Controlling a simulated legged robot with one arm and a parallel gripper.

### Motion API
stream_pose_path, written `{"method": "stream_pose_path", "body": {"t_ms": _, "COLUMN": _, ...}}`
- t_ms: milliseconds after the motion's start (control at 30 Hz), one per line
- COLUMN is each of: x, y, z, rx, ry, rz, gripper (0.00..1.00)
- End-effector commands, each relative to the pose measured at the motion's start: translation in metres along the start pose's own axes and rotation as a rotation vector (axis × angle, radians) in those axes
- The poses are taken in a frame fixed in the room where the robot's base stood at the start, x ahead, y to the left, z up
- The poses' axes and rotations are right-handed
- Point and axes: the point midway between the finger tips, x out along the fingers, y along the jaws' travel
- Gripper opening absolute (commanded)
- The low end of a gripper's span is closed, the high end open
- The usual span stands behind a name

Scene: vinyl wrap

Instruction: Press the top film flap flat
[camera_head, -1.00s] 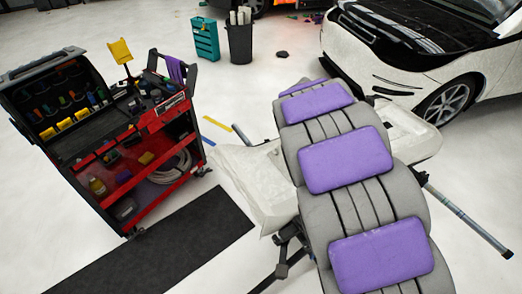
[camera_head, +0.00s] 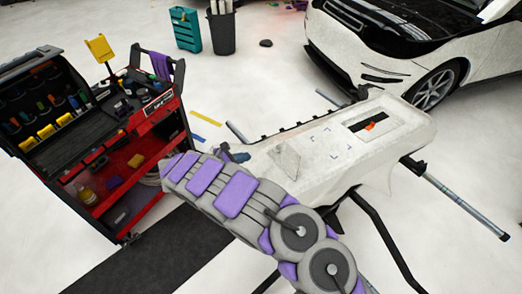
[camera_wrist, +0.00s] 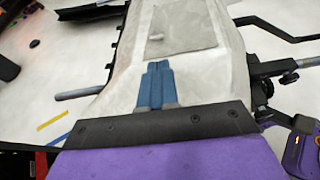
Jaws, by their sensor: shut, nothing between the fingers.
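A pale panel (camera_head: 395,140) is held on a stand in front of me. A small greyish film flap (camera_head: 287,161) stands out at the panel's left end in the head view; it seems tilted up, but I cannot be sure. In the wrist view a grey film patch (camera_wrist: 185,30) lies on the panel (camera_wrist: 120,75), beyond my fingertips. My gripper (camera_wrist: 156,66) shows blue fingers, shut together and empty, pointing at the patch and apart from it in the picture. In the head view my gripper (camera_head: 236,156) is mostly hidden behind my arm, left of the flap.
A dark slot with an orange piece (camera_head: 370,124) is on the panel's right part. A red tool cart (camera_head: 120,150) stands left. A white car (camera_head: 400,60), a teal case (camera_head: 187,32) and a dark bin (camera_head: 221,32) are behind. Stand bars (camera_head: 465,205) stick out right.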

Motion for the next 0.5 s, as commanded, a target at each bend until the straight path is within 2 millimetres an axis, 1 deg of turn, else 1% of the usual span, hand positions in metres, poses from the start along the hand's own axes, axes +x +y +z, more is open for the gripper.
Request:
{"method": "stream_pose_path", "body": {"t_ms": 33, "x": -0.002, "y": 0.001, "z": -0.006, "rx": -0.012, "ry": 0.002, "rz": 0.009, "gripper": 0.0}}
{"method": "stream_pose_path", "body": {"t_ms": 133, "x": -0.001, "y": 0.002, "z": -0.009, "rx": -0.021, "ry": 0.005, "rz": 0.02, "gripper": 0.0}}
{"method": "stream_pose_path", "body": {"t_ms": 267, "x": 0.01, "y": 0.001, "z": -0.008, "rx": -0.02, "ry": 0.008, "rz": 0.022, "gripper": 0.0}}
{"method": "stream_pose_path", "body": {"t_ms": 367, "x": 0.025, "y": 0.002, "z": -0.01, "rx": -0.02, "ry": 0.009, "rz": 0.021, "gripper": 0.0}}
{"method": "stream_pose_path", "body": {"t_ms": 500, "x": 0.05, "y": 0.004, "z": -0.013, "rx": -0.024, "ry": 0.005, "rz": 0.017, "gripper": 0.0}}
